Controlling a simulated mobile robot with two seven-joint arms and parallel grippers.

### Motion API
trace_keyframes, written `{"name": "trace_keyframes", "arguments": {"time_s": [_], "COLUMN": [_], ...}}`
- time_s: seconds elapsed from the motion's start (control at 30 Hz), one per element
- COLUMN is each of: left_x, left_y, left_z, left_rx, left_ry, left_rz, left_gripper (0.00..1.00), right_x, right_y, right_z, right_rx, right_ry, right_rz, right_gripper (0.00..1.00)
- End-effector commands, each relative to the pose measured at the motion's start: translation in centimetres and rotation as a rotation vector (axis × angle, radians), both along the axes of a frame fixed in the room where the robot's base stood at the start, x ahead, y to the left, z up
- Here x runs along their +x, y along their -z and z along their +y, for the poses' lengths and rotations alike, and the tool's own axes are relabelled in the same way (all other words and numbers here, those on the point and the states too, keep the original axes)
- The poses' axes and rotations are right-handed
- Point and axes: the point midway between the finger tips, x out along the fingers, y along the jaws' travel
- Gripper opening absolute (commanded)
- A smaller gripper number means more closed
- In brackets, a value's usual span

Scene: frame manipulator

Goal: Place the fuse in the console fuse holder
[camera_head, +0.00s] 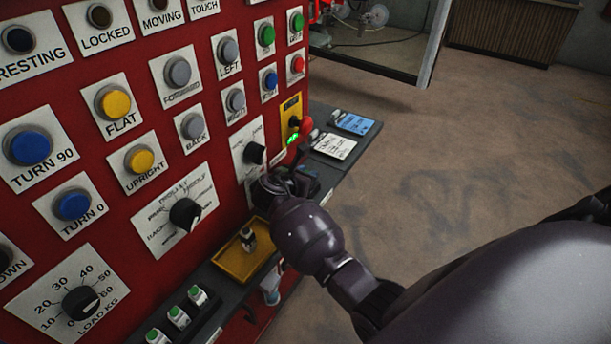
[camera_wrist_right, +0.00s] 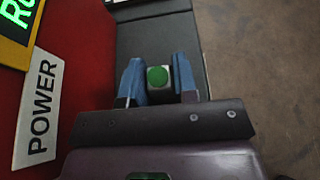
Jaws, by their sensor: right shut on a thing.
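My right gripper (camera_head: 300,178) is over the dark ledge along the foot of the red console, near its right end. The fuse sits between the fingertips above the dark ledge (camera_wrist_right: 160,38). In the head view the fuse is hidden or too small to make out at the gripper. My left gripper is not in view.
The red console (camera_head: 225,110) carries buttons and dials. A yellow tray (camera_head: 228,268) holds a small item. The floor at right is clear.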

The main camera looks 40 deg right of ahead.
Motion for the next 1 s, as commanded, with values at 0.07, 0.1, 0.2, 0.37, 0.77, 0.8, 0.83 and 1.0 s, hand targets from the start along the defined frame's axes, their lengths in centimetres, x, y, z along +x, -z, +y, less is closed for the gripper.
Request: {"name": "trace_keyframes", "arguments": {"time_s": [0.07,0.1,0.2,0.37,0.77,0.8,0.83,1.0], "left_x": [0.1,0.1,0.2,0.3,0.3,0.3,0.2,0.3], "left_y": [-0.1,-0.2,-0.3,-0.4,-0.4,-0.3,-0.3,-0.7], "left_z": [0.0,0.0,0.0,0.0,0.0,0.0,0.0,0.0], "left_rx": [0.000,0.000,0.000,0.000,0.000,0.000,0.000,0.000], "left_ry": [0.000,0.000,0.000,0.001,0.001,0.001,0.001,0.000], "left_rz": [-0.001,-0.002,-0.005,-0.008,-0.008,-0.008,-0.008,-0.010], "left_gripper": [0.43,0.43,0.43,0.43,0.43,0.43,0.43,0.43], "right_x": [0.0,0.0,0.0,0.0,0.0,0.0,0.0,-0.6], "right_y": [-0.1,-0.1,-0.1,0.1,0.1,0.0,-0.1,-0.9], "right_z": [0.0,0.0,0.0,0.0,0.0,0.0,0.0,1.6], "right_rx": [0.000,0.000,0.000,0.000,0.001,0.001,0.001,0.002], "right_ry": [0.000,0.000,0.000,-0.001,0.001,0.000,0.000,-0.001], "right_rz": [-0.002,-0.002,-0.003,-0.004,-0.004,-0.005,-0.005,-0.004], "right_gripper": [0.04,0.04,0.04,0.32,0.52,0.52,0.52,0.52]}}
